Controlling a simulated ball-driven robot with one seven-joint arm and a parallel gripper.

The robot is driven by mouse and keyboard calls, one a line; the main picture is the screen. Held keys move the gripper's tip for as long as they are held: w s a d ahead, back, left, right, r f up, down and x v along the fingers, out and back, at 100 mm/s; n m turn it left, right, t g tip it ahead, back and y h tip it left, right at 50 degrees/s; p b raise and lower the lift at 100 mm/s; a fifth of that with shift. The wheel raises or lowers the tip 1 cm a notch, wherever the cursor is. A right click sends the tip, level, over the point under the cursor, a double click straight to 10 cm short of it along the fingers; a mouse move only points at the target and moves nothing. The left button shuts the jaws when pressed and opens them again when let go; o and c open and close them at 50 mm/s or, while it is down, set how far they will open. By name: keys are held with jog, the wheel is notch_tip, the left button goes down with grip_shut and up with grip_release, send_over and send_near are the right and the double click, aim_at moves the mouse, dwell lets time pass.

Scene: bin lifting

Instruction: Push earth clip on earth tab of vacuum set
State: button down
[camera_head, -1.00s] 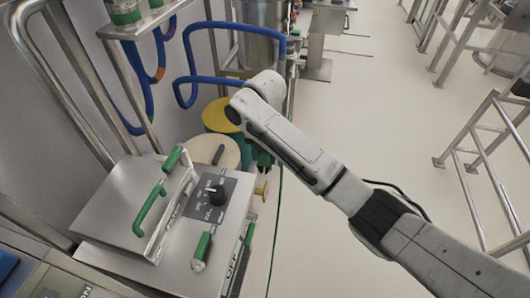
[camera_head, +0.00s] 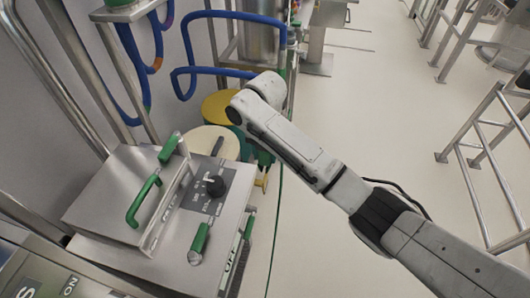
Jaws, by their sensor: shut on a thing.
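The vacuum set is a steel box (camera_head: 180,255) with a black knob, green handles and an OFF label, at the lower left. A small brass-coloured tab (camera_head: 262,183), which looks like the earth tab, shows beside its right rear edge. My pale arm reaches in from the right and its wrist bends down behind this corner. My gripper (camera_head: 258,150) is mostly hidden below the wrist. It is shut on a dark green piece, seemingly the earth clip (camera_head: 264,158), just above the brass tab. I cannot tell whether clip and tab touch.
A green cable (camera_head: 274,235) hangs from near the wrist to the floor. A cream-topped drum (camera_head: 208,143) and a yellow drum (camera_head: 216,106) stand behind the box. Steel steps (camera_head: 480,150) stand right; the floor between is clear.

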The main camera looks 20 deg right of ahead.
aim_at(265, 176)
dwell(0.3)
jog(key=shift+f+b, duration=0.8)
jog(key=shift+f, duration=0.75)
jog(key=shift+f+b, duration=0.7)
jog(key=shift+f, duration=0.4)
jog(key=shift+f+b, duration=0.45)
jog(key=shift+f, duration=0.65)
jog(key=c, duration=0.6)
grip_release()
jog(key=shift+o, duration=0.2)
